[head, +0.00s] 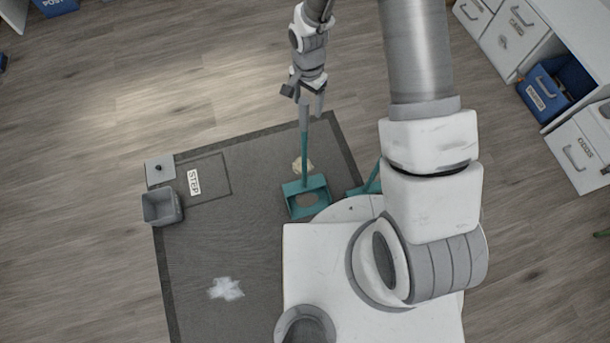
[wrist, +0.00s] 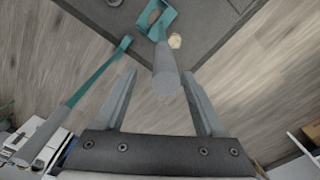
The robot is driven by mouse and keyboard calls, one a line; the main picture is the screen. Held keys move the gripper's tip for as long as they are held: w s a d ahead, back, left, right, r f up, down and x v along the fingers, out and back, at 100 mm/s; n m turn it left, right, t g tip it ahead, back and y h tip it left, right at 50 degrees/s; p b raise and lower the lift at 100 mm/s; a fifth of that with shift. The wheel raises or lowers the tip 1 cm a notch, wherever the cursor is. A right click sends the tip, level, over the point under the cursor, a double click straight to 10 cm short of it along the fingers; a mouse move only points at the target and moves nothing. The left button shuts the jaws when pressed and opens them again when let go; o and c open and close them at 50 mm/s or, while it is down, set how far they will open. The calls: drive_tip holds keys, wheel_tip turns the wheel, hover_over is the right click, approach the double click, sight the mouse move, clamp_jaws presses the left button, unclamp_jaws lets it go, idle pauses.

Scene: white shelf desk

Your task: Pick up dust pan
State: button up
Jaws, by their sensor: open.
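The teal dust pan (head: 292,187) stands on the dark mat, its long handle (head: 304,150) rising upright with a grey grip at the top. In the wrist view its grey grip (wrist: 166,82) lies between my two fingers, with the teal pan (wrist: 170,14) far below. My gripper (head: 304,100) is at the top of the handle, and it also shows in the wrist view (wrist: 159,75). The fingers are apart, with visible gaps on both sides of the grip. Whether the grip is fully between the fingertips in depth is hard to tell.
A second teal long-handled tool (wrist: 98,76) with a grey grip is left of the dust pan in the wrist view. A pale crumpled piece (head: 303,164) lies behind the pan. A grey bin (head: 162,207) stands at the mat's left edge. White drawers (head: 575,150) are at right.

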sight(304, 114)
drive_tip(key=f, duration=0.2)
drive_tip(key=a+f+b, duration=0.1)
drive_tip(key=f, duration=0.2)
drive_tip(key=shift+s, duration=0.2)
clamp_jaws()
